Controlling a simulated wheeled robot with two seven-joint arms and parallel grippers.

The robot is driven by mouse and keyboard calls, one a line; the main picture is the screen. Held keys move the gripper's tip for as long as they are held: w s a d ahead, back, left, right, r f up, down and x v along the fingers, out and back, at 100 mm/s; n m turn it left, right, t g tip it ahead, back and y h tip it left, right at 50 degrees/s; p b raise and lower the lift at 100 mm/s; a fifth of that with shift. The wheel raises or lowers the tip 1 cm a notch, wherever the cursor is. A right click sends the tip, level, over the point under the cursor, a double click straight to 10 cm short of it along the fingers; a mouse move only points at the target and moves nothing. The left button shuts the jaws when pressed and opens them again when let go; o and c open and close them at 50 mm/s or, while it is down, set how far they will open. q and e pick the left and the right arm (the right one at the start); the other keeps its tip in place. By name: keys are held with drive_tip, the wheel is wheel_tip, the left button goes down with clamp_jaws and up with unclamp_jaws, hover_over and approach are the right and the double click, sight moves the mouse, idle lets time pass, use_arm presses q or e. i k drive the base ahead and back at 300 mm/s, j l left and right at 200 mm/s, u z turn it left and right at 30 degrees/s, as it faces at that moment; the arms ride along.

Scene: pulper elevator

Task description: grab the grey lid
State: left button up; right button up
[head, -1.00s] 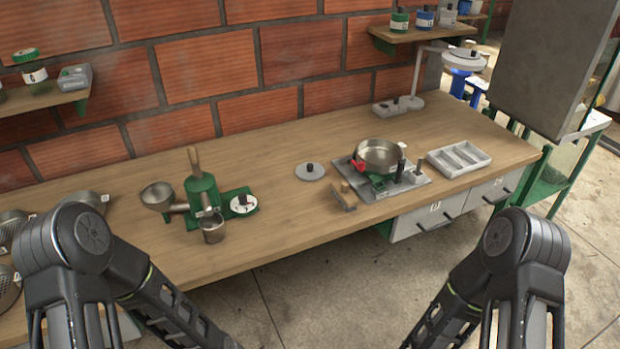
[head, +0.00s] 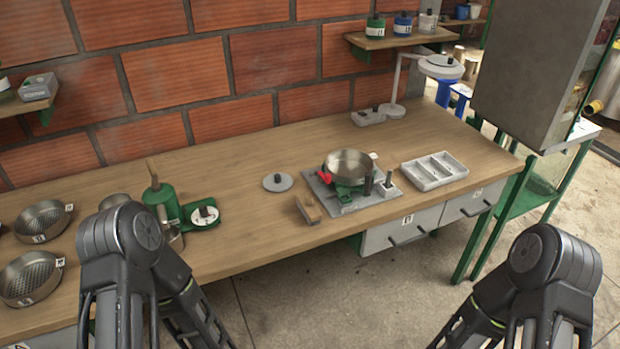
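The grey lid (head: 278,182) is a flat round disc with a black knob on top. It lies on the wooden bench (head: 250,228), left of a metal pan (head: 349,166) on a grey base plate. Nothing covers the lid. Both of my arms show at the bottom of the head view, one at the left and one at the right, in front of the bench. Both grippers are out of the picture. Neither arm is near the lid.
A green hand device (head: 161,200) stands left of the lid, partly behind my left arm. A wooden-handled brush or block (head: 308,209) lies close to the lid's right. A grey divided tray (head: 434,171) sits further right. Bench space around the lid's front and left is clear.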

sight(278, 181)
drive_tip(key=i+l+z, duration=0.1)
drive_tip(key=l, duration=0.3)
drive_tip(key=i+l+z, duration=0.1)
drive_tip(key=l, duration=0.35)
drive_tip(key=i+l+z, duration=0.1)
drive_tip(key=i+l, duration=0.15)
drive_tip(key=l, duration=0.1)
